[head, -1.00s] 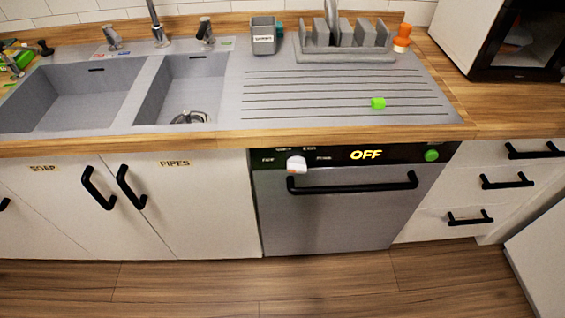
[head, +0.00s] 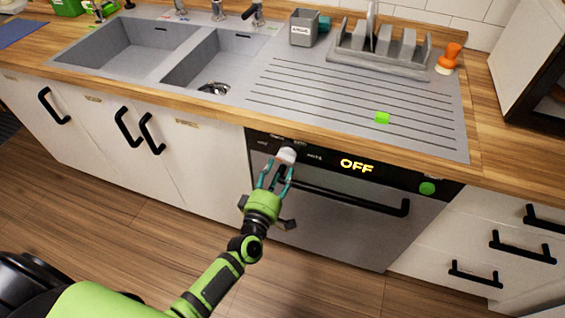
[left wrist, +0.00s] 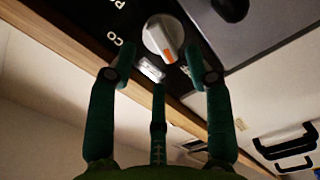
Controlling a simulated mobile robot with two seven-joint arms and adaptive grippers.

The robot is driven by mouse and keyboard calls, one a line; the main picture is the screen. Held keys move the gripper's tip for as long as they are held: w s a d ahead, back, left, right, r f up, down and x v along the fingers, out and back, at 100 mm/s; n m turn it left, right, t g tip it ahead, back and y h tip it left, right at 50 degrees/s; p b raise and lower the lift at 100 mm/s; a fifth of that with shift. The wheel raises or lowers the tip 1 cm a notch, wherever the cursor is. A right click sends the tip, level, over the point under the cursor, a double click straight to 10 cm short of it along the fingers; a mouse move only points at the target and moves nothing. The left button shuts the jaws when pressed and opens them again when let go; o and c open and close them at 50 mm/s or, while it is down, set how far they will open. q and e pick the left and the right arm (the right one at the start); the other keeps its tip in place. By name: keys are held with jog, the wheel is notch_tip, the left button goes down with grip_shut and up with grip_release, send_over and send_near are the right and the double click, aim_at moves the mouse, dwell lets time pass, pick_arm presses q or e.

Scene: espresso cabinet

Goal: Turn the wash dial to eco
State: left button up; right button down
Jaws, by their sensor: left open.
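The wash dial (head: 287,155) is a white knob on the black control strip at the top left of the dishwasher front (head: 330,215). In the left wrist view the dial (left wrist: 160,36) is round with a raised grip and an orange mark. Small labels sit around it, too small or partly hidden to read fully. The strip's display (head: 357,166) reads OFF. My left gripper (head: 274,176) is open just below the dial. In the left wrist view its fingers (left wrist: 160,78) are spread, with the dial beyond their tips, seemingly not touched. My right gripper is out of view.
The black dishwasher handle (head: 350,197) runs just below the dial, close to my gripper. The wooden counter edge (head: 220,118) overhangs above.

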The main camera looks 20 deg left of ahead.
aim_at(285, 161)
pick_arm(q)
jog(key=w, duration=0.2)
jog(key=shift+w, duration=0.4)
jog(key=shift+w+d, duration=0.15)
jog(key=shift+w, duration=0.4)
grip_shut()
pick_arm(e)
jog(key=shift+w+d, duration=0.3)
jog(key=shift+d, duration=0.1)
